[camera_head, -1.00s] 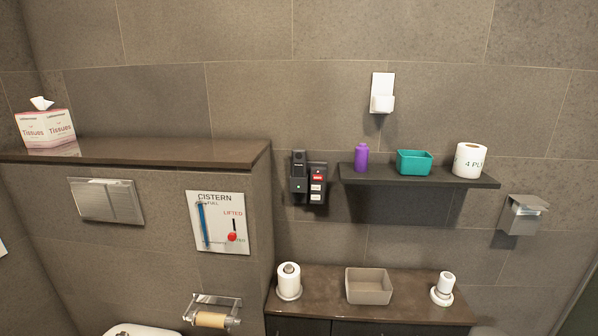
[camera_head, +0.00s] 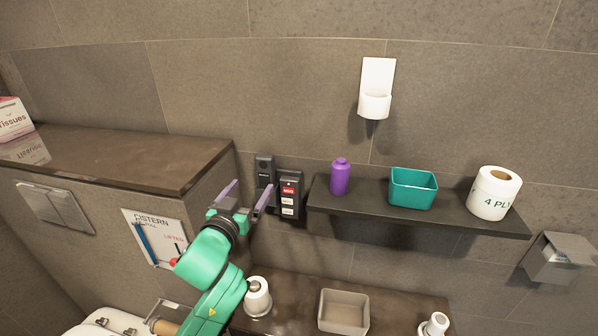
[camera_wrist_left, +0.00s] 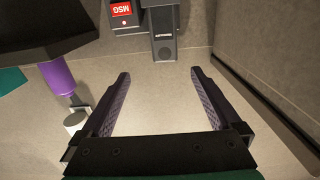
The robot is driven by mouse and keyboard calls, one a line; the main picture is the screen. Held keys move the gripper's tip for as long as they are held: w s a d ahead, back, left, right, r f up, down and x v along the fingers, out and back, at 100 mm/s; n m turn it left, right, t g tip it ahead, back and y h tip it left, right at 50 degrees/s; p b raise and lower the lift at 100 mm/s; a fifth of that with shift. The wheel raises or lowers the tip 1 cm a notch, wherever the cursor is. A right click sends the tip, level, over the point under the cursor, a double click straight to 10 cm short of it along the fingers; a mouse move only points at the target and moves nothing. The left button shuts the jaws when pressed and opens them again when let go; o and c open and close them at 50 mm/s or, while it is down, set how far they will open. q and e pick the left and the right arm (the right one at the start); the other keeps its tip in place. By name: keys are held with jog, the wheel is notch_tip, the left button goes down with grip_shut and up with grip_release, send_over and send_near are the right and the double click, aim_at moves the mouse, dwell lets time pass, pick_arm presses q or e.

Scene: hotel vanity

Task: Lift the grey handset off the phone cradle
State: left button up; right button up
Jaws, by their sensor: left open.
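The grey handset (camera_head: 265,171) hangs upright on the left side of the wall phone cradle (camera_head: 290,194), which has a red MSG label and pale buttons. Its lower part is hidden behind my finger in the head view. My left gripper (camera_head: 246,194) is open and empty in front of the handset, its fingers pointing toward the wall. In the left wrist view the handset (camera_wrist_left: 163,32) shows at the top, beyond the open fingers (camera_wrist_left: 158,78) and not between them. The cradle's MSG label (camera_wrist_left: 122,10) is beside it. My right gripper is not in view.
A dark shelf (camera_head: 455,216) right of the phone holds a purple bottle (camera_head: 340,177), a teal bin (camera_head: 412,188) and a paper roll (camera_head: 494,193). The cistern ledge (camera_head: 110,160) lies close on the left. Below is a counter (camera_head: 290,292) with a grey box (camera_head: 343,312).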

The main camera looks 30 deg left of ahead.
aim_at(263, 163)
pick_arm(q)
jog(key=p+x, duration=0.1)
jog(key=x, duration=0.3)
jog(key=p+x, duration=0.2)
jog(key=x, duration=0.2)
jog(key=a+p+x, duration=0.1)
jog(key=x, duration=0.3)
jog(key=shift+w+r+p, duration=0.1)
jog(key=shift+r+p, duration=0.25)
jog(key=shift+r, duration=0.05)
jog(key=shift+w+a+f, duration=0.15)
jog(key=shift+w+a, duration=0.05)
jog(key=shift+w, duration=0.1)
jog(key=shift+w+f, duration=0.15)
jog(key=shift+w, duration=0.05)
grip_shut()
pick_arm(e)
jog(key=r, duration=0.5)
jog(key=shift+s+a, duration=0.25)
